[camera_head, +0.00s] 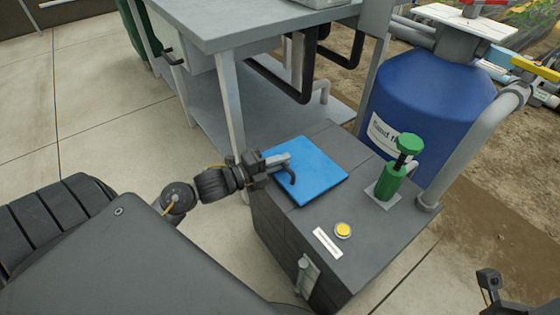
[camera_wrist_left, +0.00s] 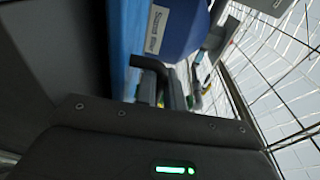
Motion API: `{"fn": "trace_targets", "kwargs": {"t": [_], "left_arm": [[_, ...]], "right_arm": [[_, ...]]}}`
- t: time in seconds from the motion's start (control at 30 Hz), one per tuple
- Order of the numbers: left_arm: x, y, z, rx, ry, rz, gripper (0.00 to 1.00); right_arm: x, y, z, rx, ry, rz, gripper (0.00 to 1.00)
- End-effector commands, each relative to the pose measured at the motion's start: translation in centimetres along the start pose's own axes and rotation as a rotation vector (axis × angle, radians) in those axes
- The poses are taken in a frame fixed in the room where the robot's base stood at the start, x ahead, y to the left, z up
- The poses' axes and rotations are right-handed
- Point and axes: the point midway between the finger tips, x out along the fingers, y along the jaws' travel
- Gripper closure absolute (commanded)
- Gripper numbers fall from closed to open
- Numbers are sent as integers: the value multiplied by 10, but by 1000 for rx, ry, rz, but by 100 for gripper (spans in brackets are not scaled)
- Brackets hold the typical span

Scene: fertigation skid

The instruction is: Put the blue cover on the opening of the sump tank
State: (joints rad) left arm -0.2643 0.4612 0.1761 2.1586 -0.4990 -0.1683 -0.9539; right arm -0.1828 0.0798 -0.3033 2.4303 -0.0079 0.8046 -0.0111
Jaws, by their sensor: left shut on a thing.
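The blue cover (camera_head: 308,172) is a flat square plate over the back left of the dark grey sump tank's top (camera_head: 290,225). A grey handle shows on it. My left gripper (camera_head: 285,167) is shut on the cover at this handle. In the left wrist view the cover (camera_wrist_left: 125,40) shows edge-on, beside the gripper fingers (camera_wrist_left: 160,85). No opening shows; the part of the tank top under the cover is hidden. I cannot tell whether the cover fully rests on the tank. My right gripper (camera_head: 489,284) shows only partly at the lower right; its jaws are unclear.
A green valve-like fitting (camera_head: 390,180) and a yellow button (camera_head: 343,230) stand on the tank top. A blue sand filter (camera_head: 425,105) and a grey pipe (camera_head: 475,135) stand behind right. A grey table (camera_head: 240,25) is behind. Clear tiled floor lies left.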

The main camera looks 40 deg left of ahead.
Motion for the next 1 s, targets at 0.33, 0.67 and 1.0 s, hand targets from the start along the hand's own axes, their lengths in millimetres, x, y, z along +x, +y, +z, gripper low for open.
{"fn": "trace_targets", "kwargs": {"t": [0.33,0.67,1.0], "left_arm": [[0,1,0,-1,0,1,100],[0,8,0,-1,0,2,100],[1,17,0,-5,0,8,100]], "right_arm": [[0,0,0,1,0,0,64],[-5,0,1,1,0,0,64],[-10,0,1,1,-1,0,64]]}}
